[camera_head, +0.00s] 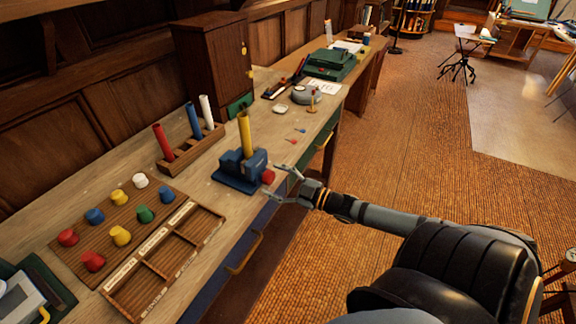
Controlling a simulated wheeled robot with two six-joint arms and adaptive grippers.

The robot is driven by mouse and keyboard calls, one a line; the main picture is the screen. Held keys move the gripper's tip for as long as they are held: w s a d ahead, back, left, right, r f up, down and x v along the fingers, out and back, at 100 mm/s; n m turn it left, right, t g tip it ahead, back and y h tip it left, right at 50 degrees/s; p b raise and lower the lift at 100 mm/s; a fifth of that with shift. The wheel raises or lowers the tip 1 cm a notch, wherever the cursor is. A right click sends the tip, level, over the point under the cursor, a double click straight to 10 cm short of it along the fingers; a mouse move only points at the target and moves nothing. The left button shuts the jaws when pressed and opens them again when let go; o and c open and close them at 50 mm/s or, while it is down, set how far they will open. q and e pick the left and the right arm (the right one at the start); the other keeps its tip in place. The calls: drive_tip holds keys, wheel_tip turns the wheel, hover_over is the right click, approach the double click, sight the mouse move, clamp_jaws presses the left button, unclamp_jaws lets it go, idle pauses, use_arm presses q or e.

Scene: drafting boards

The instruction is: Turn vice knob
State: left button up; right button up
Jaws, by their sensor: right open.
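The blue vice (238,172) stands on the workbench near its front edge. A yellow cylinder (245,134) stands upright in it. The red vice knob (268,177) is on the vice's right side, facing the bench edge. My right gripper (278,184) reaches in from the right, its open fingers just right of the knob, one above and one below its height. I cannot tell whether a finger touches the knob. My left gripper is not in view.
A wooden rack (190,149) with red, blue and white cylinders stands behind the vice. A board with several coloured knobs (117,218) and a compartment tray (165,262) lie at the near left. A wooden cabinet (214,68) stands behind.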

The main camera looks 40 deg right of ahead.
drive_tip(key=shift+v, duration=2.85)
drive_tip(key=shift+d, duration=0.1)
